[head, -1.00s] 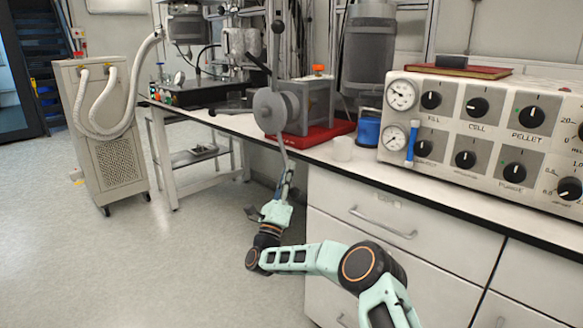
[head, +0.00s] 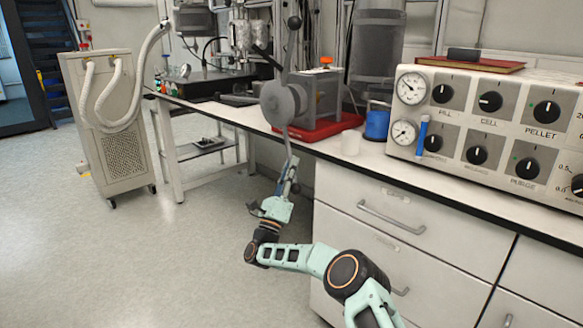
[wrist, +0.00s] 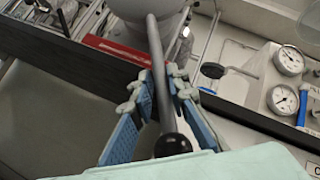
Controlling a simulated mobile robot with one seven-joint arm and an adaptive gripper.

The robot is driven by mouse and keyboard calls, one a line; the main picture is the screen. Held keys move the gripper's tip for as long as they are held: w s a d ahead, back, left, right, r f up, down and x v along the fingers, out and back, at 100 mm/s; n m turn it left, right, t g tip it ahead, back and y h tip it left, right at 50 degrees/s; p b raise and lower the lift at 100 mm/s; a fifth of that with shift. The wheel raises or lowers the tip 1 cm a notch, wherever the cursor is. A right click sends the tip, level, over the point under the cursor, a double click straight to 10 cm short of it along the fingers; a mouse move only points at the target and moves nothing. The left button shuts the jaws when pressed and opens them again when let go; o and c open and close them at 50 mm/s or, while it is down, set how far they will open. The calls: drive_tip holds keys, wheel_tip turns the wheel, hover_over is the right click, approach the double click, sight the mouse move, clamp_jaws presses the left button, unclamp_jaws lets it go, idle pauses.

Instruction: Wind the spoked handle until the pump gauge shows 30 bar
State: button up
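The spoked handle is on the grey round hub (head: 283,103) at the front of a grey pump body (head: 318,95). One spoke points up to a black ball; another spoke with a black end leans up-left. A lower spoke runs down into my gripper (head: 286,185). In the wrist view the blue-padded fingers of my gripper (wrist: 160,78) lie on both sides of that spoke (wrist: 156,50), close about it, with its black ball (wrist: 173,145) between them near the palm. Two round gauges, upper (head: 411,88) and lower (head: 404,132), are on the white panel; their readings are too small to read.
The pump stands on a red base (head: 310,130) on the white bench. Drawers (head: 400,215) lie under the bench edge beside my arm. Floor at left is clear up to a wheeled cabinet (head: 118,150).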

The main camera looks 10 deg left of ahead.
drive_tip(key=o, duration=0.3)
drive_tip(key=v, duration=1.2)
idle(0.4)
